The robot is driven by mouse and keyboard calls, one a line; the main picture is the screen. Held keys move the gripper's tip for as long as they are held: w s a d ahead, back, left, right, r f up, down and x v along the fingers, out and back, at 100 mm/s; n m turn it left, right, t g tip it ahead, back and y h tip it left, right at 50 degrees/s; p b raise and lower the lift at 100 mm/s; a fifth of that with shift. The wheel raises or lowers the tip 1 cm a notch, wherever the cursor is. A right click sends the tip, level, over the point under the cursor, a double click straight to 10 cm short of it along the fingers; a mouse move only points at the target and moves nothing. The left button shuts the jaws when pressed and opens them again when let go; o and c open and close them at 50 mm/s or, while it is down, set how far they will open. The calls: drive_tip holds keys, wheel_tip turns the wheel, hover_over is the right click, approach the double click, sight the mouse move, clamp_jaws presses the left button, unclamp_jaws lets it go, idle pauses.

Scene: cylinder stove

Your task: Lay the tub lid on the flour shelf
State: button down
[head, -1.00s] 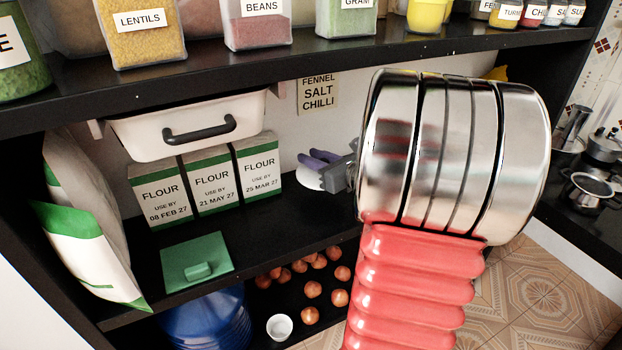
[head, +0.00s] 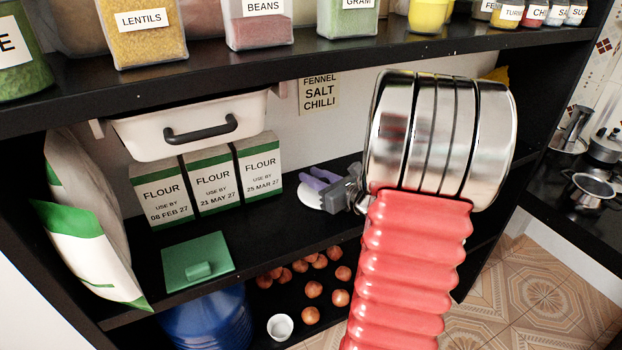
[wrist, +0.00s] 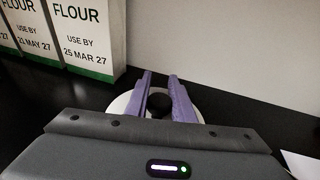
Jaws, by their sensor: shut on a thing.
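The tub lid, a round white disc with a black knob, shows in the head view (head: 309,198) at the flour shelf (head: 285,235), right of the flour boxes. It also shows in the wrist view (wrist: 121,106). My gripper (head: 316,177) has purple fingers, seen in the wrist view (wrist: 160,82) on both sides of the black knob (wrist: 160,104). It is shut on this knob. The lid looks flat and is on or just above the shelf; I cannot tell if it touches. My gripper and arm hide part of it.
Several flour boxes (head: 213,185) stand left of the lid under a white drawer (head: 190,128). A green square piece with a handle (head: 198,262) lies at the shelf front. The upper shelf (head: 240,68) is overhead. Dark shelf surface is clear between the green piece and lid.

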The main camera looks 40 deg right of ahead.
drive_tip(key=shift+f, duration=0.1)
drive_tip(key=c, duration=1.5)
unclamp_jaws()
drive_tip(key=s+r, duration=0.1)
drive_tip(key=s, duration=0.7)
drive_tip(key=s+r, duration=0.1)
drive_tip(key=s, duration=0.2)
drive_tip(key=shift+s+a+r, duration=0.3)
drive_tip(key=shift+s+a, duration=0.1)
